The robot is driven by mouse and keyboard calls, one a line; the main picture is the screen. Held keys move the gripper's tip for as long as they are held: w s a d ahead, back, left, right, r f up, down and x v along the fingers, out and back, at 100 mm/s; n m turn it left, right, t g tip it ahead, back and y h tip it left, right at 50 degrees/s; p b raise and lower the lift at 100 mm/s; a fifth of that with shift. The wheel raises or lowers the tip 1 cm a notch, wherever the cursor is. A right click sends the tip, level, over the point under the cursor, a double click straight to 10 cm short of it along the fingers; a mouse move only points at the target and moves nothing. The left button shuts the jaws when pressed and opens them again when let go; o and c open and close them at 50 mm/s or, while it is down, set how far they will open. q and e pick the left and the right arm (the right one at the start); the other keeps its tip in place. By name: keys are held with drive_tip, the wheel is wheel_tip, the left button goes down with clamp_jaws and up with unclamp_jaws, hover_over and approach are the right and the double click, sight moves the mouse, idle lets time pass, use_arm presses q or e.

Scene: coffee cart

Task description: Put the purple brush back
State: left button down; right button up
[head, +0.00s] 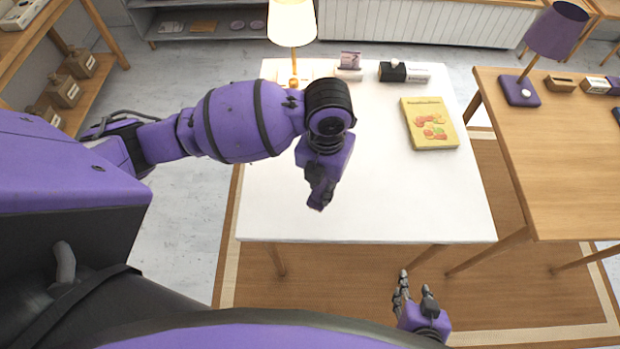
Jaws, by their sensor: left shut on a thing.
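My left gripper (319,199) points down over the middle of the white table (275,215). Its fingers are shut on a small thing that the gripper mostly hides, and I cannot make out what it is. I cannot clearly pick out a purple brush anywhere in view. My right gripper (415,291) is low at the front, beyond the table's near edge and over the rug. Its fingers are apart and nothing shows between them.
A lit lamp (292,25), a small purple item on a light stand (349,66), a black-and-white box (410,72) and a yellow book (429,123) stand on the white table. A wooden table (540,140) with a purple lamp (555,32) is right. The white table's front is clear.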

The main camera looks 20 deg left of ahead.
use_arm(q)
drive_tip(key=w+a+f, duration=0.1)
drive_tip(key=w+f, duration=0.1)
drive_tip(key=f, duration=0.1)
drive_tip(key=w+a+f, duration=0.1)
drive_tip(key=a+f, duration=0.1)
drive_tip(key=f, duration=0.1)
drive_tip(key=w+a+f, duration=0.1)
drive_tip(key=w+f, duration=0.1)
drive_tip(key=f, duration=0.1)
drive_tip(key=shift+w+a+f, duration=0.15)
drive_tip(key=shift+w+f, duration=0.05)
drive_tip(key=shift+w, duration=0.1)
drive_tip(key=shift+f, duration=0.25)
drive_tip(key=shift+f, duration=0.2)
drive_tip(key=c, duration=1.5)
unclamp_jaws()
drive_tip(key=shift+c, duration=0.2)
wheel_tip(320, 180, up, 12)
drive_tip(key=shift+r, duration=0.25)
